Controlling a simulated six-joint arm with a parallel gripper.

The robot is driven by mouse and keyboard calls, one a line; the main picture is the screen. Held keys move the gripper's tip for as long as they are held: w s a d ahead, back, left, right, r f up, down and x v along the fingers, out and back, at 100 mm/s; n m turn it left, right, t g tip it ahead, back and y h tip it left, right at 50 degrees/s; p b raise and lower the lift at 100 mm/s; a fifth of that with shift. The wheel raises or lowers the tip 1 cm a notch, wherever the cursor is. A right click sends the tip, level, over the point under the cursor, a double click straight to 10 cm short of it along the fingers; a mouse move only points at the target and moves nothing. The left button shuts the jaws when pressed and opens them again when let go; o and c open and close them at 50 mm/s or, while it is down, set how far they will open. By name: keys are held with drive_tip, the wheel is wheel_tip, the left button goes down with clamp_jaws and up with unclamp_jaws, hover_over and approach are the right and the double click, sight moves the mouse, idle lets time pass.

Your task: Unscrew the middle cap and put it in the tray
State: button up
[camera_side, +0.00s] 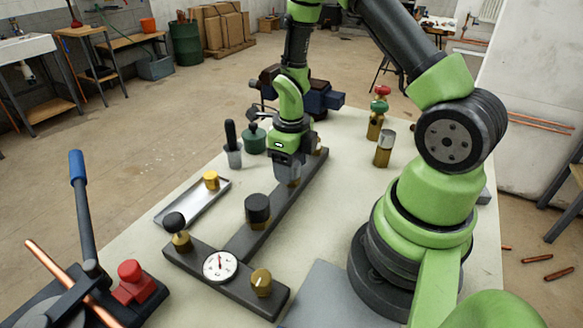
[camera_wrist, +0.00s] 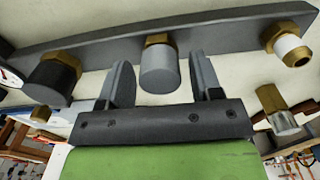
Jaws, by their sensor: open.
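The middle cap (camera_wrist: 159,70) is a grey cylinder on a brass fitting of the dark bar (camera_wrist: 210,38) in the wrist view. My gripper (camera_wrist: 163,80) is open, with one finger on each side of this cap; whether either touches it is unclear. In the side view my gripper (camera_side: 288,178) points down over the bar (camera_side: 278,215) and largely hides the middle cap. A black cap (camera_wrist: 52,76) is on the fitting to its left, and it also shows in the side view (camera_side: 257,208).
The right fitting (camera_wrist: 290,46) has a bare white end. A gauge (camera_side: 220,266) and a black knob (camera_side: 174,221) are at the bar's near end. A green pot (camera_side: 254,141) and a black-handled tool (camera_side: 231,142) stand behind the tray. A grey-topped brass fitting (camera_side: 384,150) stands right.

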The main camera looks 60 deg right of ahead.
drive_tip(key=c, duration=0.9)
drive_tip(key=n, duration=0.7)
drive_tip(key=shift+c, duration=0.2)
drive_tip(key=n, duration=1.6)
drive_tip(key=shift+r, duration=0.1)
drive_tip(key=n, duration=0.8)
drive_tip(key=o, duration=0.9)
